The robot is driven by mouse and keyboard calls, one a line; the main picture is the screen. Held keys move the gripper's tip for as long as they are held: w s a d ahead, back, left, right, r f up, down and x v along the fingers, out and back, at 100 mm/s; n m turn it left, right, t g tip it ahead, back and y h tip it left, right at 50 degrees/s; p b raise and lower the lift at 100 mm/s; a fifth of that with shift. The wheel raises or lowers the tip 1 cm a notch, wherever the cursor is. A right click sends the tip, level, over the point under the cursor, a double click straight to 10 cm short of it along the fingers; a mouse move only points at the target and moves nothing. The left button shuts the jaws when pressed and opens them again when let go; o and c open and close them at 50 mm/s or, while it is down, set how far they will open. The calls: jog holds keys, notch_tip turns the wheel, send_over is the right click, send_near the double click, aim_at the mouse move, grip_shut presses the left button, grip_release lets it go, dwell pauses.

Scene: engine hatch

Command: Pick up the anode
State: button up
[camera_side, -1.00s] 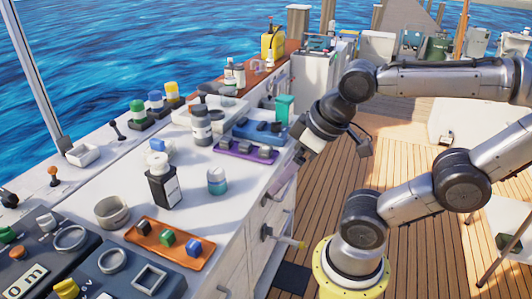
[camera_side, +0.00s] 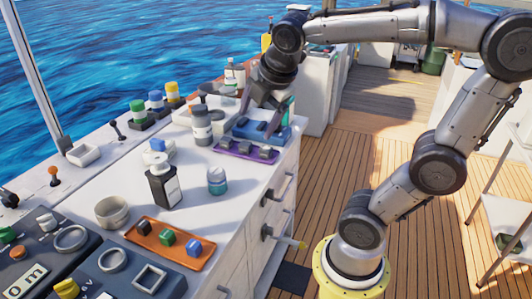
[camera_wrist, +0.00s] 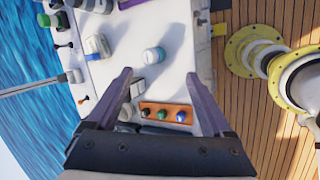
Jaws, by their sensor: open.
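No part is labelled as the anode, and I cannot tell for sure which one it is. Grey blocks (camera_side: 248,148) sit on a purple tray (camera_side: 229,152) near the counter's right edge. Behind it is a blue tray (camera_side: 284,135), partly hidden by my gripper. My gripper (camera_side: 261,121) hangs over the blue tray area with its fingers apart. In the wrist view my gripper (camera_wrist: 160,73) is open, with nothing between the fingers but a view of the counter. Whether its tips touch anything is unclear.
A black white-labelled bottle (camera_side: 163,182) and a teal-banded jar (camera_side: 217,181) stand nearer. An orange tray (camera_side: 180,252) holds small coloured blocks. The counter's middle (camera_side: 235,205) is fairly clear.

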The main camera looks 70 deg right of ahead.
jog(key=w+d+f+n+g+h, duration=0.2)
jog(key=w+d+f+n+g, duration=0.15)
jog(key=w+d, duration=0.55)
jog(key=g, duration=0.1)
send_near(266, 148)
jog(key=shift+y, duration=0.3)
jog(key=shift+d+x, duration=0.15)
jog(key=shift+x, duration=2)
jog(key=shift+d+x, duration=0.1)
jog(key=shift+x, duration=2.05)
jog(key=shift+r, duration=0.1)
grip_shut()
jog(key=shift+r, duration=0.1)
